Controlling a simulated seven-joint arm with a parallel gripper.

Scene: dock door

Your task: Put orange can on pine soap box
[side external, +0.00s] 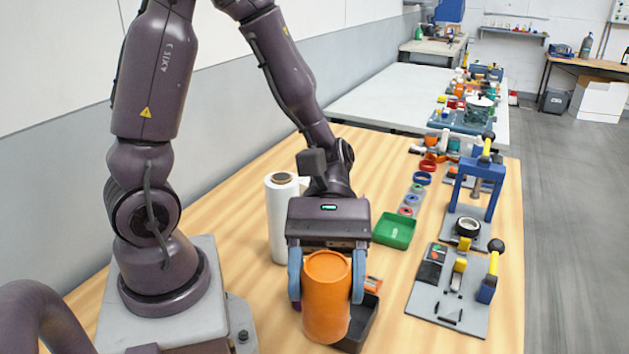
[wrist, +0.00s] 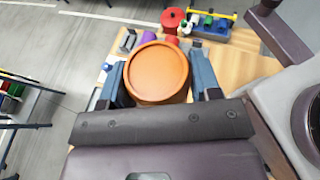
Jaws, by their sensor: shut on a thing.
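My gripper (side external: 326,277) is shut on the orange can (side external: 327,310), with one blue-grey finger on each side of it. The can is upright, its round top facing up, in front of the dark tray. Whether its base touches the table is unclear. In the wrist view, the can's orange top (wrist: 158,72) sits between the two fingers of my gripper (wrist: 160,85). I cannot pick out the pine soap box in either view; it may be hidden behind the can or my arm.
A dark tray (side external: 361,328) is right beside the can. A green tray (side external: 395,231) and a white roll (side external: 281,225) stand behind. Grey fixture plates (side external: 447,310) with blue clamps line the right table edge. Bare wood lies left of the can.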

